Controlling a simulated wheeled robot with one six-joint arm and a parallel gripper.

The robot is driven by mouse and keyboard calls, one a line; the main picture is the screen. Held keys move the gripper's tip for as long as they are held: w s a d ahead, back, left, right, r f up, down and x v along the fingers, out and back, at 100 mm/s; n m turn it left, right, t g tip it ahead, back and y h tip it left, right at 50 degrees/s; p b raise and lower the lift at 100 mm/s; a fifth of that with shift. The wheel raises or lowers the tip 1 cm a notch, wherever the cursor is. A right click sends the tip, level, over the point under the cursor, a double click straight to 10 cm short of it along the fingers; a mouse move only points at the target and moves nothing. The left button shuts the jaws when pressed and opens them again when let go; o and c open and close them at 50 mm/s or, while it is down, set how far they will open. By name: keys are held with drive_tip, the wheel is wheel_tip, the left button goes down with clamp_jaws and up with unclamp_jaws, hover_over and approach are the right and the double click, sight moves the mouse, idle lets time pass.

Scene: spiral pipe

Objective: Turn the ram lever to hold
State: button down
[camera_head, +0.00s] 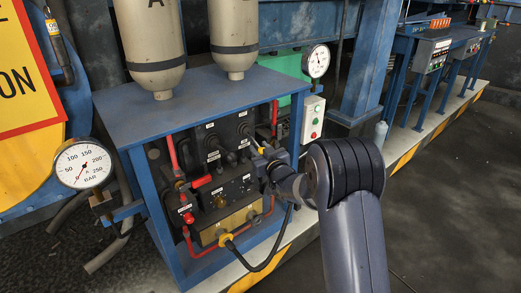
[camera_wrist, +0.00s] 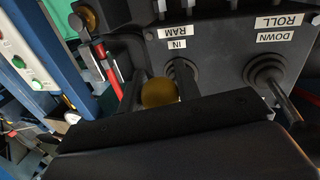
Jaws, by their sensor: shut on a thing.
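The ram lever shows in the wrist view as a brass-coloured knob (camera_wrist: 158,93) beside a dark boot, next to an upside-down "RAM IN" label (camera_wrist: 178,38). My gripper (camera_wrist: 160,84) is shut on this lever, with the knob between its dark fingers. In the head view my gripper (camera_head: 262,160) reaches the right side of the dark valve block (camera_head: 232,188). There it hides the lever, and I cannot tell the lever's exact angle.
A second lever (camera_wrist: 284,100) with a "ROLL DOWN" label stands close to the right in the wrist view. Red pipes (camera_head: 173,155), a blue frame (camera_head: 150,215) and a black hose (camera_head: 262,268) surround the block. A button box (camera_head: 313,118) stands behind. Open floor lies right.

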drive_tip(key=shift+s+r+g+p, duration=0.1)
drive_tip(key=shift+r+g+p, duration=0.3)
drive_tip(key=shift+r+p, duration=0.5)
drive_tip(key=g+p, duration=0.1)
drive_tip(key=p, duration=0.1)
drive_tip(key=r+h+p, duration=0.1)
drive_tip(key=p, duration=0.2)
drive_tip(key=shift+s+d+n+g, duration=0.2)
drive_tip(key=shift+d+n+g, duration=0.1)
drive_tip(key=shift+g, duration=0.1)
drive_tip(key=shift+r, duration=0.45)
drive_tip(key=c, duration=1.1)
unclamp_jaws()
drive_tip(key=shift+o, duration=0.2)
drive_tip(key=shift+s, duration=0.1)
drive_tip(key=v, duration=1)
drive_tip(key=shift+s+p, duration=0.3)
drive_tip(key=shift+s, duration=0.1)
